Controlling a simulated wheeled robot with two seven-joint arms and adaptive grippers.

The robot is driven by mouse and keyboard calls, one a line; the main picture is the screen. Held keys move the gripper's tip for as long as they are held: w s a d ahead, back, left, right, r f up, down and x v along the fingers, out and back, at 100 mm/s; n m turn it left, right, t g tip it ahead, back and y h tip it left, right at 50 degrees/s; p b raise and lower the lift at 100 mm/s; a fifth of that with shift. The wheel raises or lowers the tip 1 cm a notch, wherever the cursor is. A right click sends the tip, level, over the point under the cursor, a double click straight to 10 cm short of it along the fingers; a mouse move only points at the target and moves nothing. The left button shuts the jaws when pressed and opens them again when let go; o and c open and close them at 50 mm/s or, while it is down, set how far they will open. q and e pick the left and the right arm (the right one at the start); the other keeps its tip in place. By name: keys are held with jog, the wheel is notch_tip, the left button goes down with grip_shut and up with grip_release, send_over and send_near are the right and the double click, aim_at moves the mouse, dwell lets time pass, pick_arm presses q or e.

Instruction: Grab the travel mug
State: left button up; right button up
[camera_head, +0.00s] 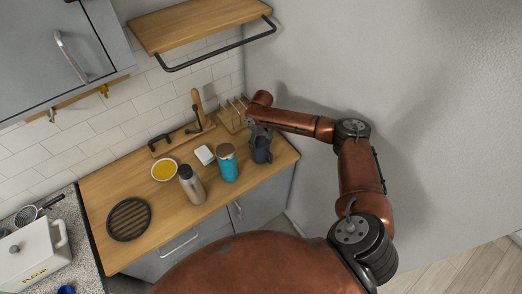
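A turquoise travel mug (228,166) with a brown lid stands upright on the wooden counter. A dark blue mug (262,152) stands just to its right. My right gripper (258,136) is at the back right of the counter, by the top of the dark blue mug and to the right of the travel mug. It is small and dark here, so its fingers, and whether they touch the dark blue mug, cannot be made out. My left gripper is out of view.
A steel bottle (191,186) stands left of the travel mug. A white block (204,155), a yellow-filled bowl (164,170) and a wooden rack (234,116) are behind. A dark round trivet (129,219) lies at left; a wooden shelf (200,24) hangs above.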

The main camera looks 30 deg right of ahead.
jog(key=c, duration=1.3)
